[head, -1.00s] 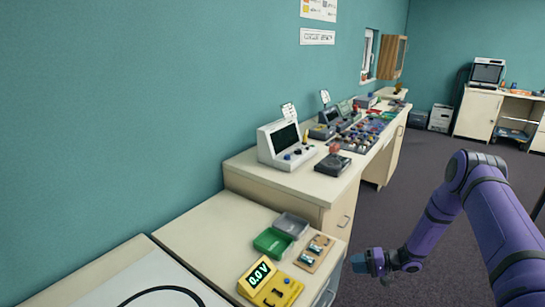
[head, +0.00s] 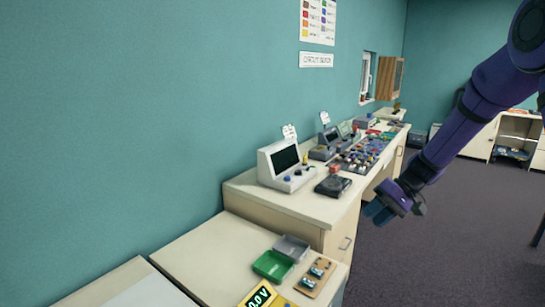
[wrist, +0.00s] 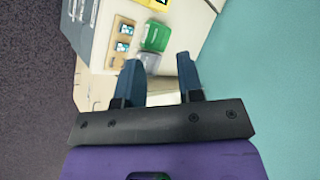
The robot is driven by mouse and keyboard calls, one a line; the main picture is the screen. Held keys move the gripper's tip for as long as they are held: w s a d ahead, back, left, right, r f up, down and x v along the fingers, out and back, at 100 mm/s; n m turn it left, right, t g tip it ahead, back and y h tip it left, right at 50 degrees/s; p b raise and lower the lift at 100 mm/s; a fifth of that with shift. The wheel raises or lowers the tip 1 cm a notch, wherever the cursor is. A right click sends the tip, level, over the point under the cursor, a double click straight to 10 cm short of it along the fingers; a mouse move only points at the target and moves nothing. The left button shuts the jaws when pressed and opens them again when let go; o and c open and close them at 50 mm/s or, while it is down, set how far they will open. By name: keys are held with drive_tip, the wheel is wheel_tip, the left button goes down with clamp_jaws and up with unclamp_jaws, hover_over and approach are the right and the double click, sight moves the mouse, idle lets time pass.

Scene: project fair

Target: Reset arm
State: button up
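My purple arm reaches in from the right in the head view. My gripper (head: 377,212) hangs in the air to the right of the far cabinet's front, over the dark floor. In the wrist view, my gripper (wrist: 160,80) shows two blue fingers spread apart with nothing between them. Beyond the fingers, the wrist view shows the near bench with a green tray and a board on it.
The near bench (head: 205,250) holds a green tray (head: 272,266), a grey tray (head: 291,248), a wooden board (head: 317,276) and a yellow meter (head: 262,296). The higher bench (head: 290,207) carries a white console (head: 285,163) and several devices. Dark floor (head: 470,235) lies open at right.

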drive_tip(key=s+r+h, duration=0.3)
drive_tip(key=s+r, duration=0.4)
drive_tip(key=r, duration=0.2)
drive_tip(key=s+d+r+t+h, duration=0.1)
drive_tip(key=s+r+t+h, duration=0.1)
drive_tip(key=s, duration=0.6)
drive_tip(key=s+r+t+h, duration=0.1)
drive_tip(key=s+r+t, duration=0.1)
drive_tip(key=s+r, duration=0.3)
drive_tip(key=s+d+r+m+t+h, duration=0.1)
drive_tip(key=s+r, duration=0.3)
drive_tip(key=s, duration=0.7)
drive_tip(key=shift+s+d+t+h, duration=0.4)
drive_tip(key=shift+t+h, duration=0.2)
drive_tip(key=shift+h, duration=0.2)
drive_tip(key=shift+a, duration=0.2)
